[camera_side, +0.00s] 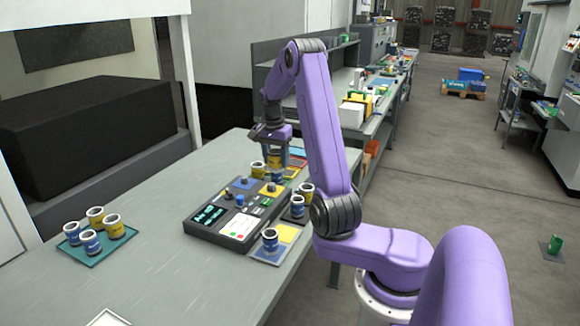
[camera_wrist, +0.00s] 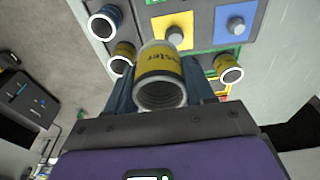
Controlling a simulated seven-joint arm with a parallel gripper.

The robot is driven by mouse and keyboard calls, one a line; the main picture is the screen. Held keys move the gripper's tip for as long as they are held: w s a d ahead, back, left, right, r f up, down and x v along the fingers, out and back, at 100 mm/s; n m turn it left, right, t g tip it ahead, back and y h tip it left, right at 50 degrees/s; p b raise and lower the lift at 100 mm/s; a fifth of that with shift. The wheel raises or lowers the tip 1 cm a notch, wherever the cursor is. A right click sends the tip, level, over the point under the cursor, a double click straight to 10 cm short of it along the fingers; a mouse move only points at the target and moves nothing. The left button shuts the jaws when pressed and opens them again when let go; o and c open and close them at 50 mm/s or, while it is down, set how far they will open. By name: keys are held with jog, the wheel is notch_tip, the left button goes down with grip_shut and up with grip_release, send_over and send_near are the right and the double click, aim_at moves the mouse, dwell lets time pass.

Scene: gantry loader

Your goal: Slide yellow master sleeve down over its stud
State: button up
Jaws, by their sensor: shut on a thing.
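My gripper (camera_side: 271,150) is shut on the yellow master sleeve (camera_wrist: 160,68), whose yellow label shows part of the word "Master" in the wrist view. In the side view the held sleeve (camera_side: 273,161) hangs upright from the fingers over the far end of the dark panel (camera_side: 218,232). A stud on a yellow square (camera_side: 271,188) stands on the panel near it. In the wrist view, a stud on a yellow square (camera_wrist: 174,36) shows just beyond the sleeve's upper end, apart from it in the picture. I cannot tell the height between them.
Another yellow sleeve (camera_side: 258,170) stands close left of the held one. Blue (camera_side: 297,207) and yellow (camera_side: 307,191) sleeves stand along the panel's right side, with a blue sleeve (camera_side: 270,240) nearer. A teal tray (camera_side: 98,258) holds several sleeves at left. The front table is mostly clear.

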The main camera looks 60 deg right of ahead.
aim_at(272, 184)
jog(key=w, duration=0.1)
jog(key=w+d+f, duration=0.1)
jog(key=shift+w+d, duration=0.3)
jog(key=shift+w, duration=0.05)
jog(key=shift+f, duration=3.75)
jog(key=shift+f, duration=0.25)
jog(key=o, duration=1.7)
jog(key=shift+c, duration=0.2)
notch_tip(272, 184, up, 9)
